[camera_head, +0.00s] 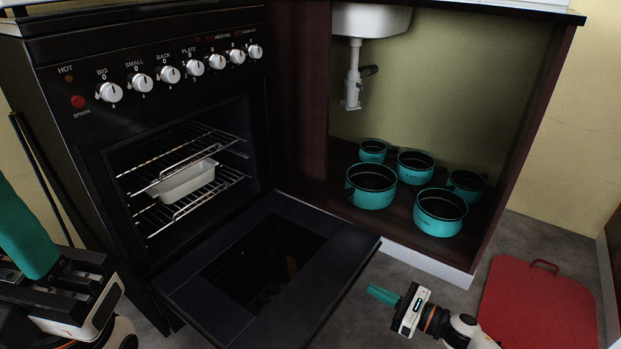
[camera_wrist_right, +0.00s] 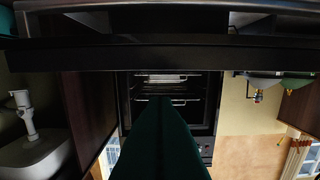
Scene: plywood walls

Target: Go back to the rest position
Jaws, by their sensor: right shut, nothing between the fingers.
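My right gripper (camera_head: 384,296) is low at the bottom centre right of the head view, in front of the cabinet and right of the lowered oven door. Its teal fingers are together and empty; they also show closed in the right wrist view (camera_wrist_right: 160,110). My left gripper (camera_head: 28,238) is at the left edge of the head view, beside the oven. Its teal finger part is cut off by the frame, so its opening cannot be told.
The oven door (camera_head: 335,267) hangs open, with a metal pan (camera_head: 183,181) on a rack inside. Several teal pots (camera_head: 440,213) stand in the open cabinet under the sink (camera_head: 370,18). A red board (camera_head: 540,305) lies at the lower right. Grey floor shows between door and board.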

